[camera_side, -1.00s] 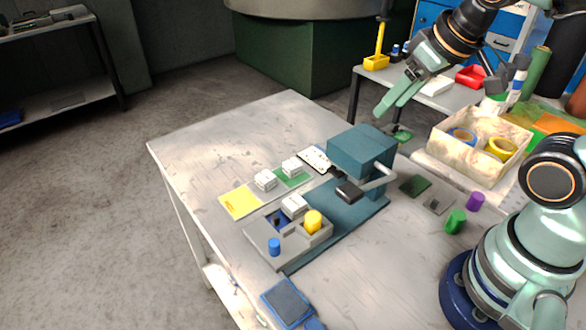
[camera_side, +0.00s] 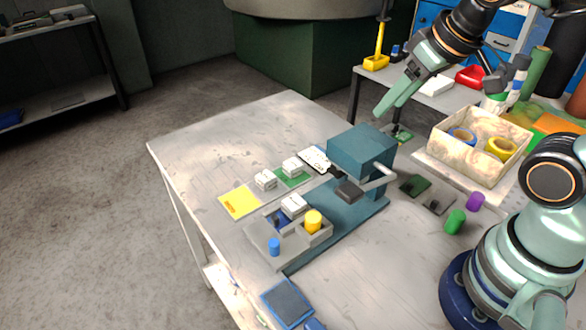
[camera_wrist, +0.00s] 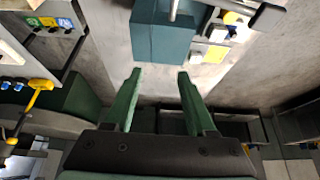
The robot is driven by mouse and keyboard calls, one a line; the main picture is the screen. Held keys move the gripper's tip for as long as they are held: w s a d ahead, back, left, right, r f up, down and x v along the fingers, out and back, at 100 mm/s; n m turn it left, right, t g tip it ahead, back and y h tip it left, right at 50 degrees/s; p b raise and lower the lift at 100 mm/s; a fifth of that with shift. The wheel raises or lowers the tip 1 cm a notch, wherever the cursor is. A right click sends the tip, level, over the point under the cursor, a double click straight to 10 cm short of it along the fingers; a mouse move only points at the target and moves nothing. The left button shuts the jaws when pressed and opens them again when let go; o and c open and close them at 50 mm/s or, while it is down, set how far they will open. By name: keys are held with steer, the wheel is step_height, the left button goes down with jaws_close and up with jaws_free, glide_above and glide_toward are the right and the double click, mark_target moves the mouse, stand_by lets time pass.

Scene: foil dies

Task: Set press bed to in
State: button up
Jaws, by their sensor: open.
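The press is a teal block (camera_side: 360,150) on a long teal base plate (camera_side: 352,210), with a grey lever ending in a black grip (camera_side: 349,191). The press bed (camera_side: 290,248) is a grey tray at the front-left end of the base, clear of the block. A white die, a yellow cylinder (camera_side: 313,221) and a blue peg (camera_side: 274,247) are on it. My gripper (camera_side: 385,108) is open and empty, above and behind the press block. In the wrist view my gripper (camera_wrist: 157,75) shows two spread green fingers, with the teal block (camera_wrist: 160,42) beyond them.
Green (camera_side: 455,221) and purple (camera_side: 475,201) cylinders stand to the right. A box with tape rolls (camera_side: 470,158) is behind them. The table's left part is clear.

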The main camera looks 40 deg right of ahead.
steer(key=w+a+f+n+g, duration=0.2)
steer(key=a+n, duration=0.2)
steer(key=a, duration=0.2)
steer(key=w+a+f+n+g, duration=0.1)
steer(key=w+a+n, duration=0.1)
steer(key=a+n, duration=0.35)
steer(key=n+g, duration=0.3)
steer(key=n, duration=0.2)
glide_toward(275, 241)
step_height(275, 241, down, 9)
steer(key=shift+s+a+f, duration=0.1)
steer(key=shift+s+f, duration=0.05)
steer(key=shift+f, duration=0.1)
jaws_close()
steer(key=shift+r, duration=0.1)
stand_by(0.5)
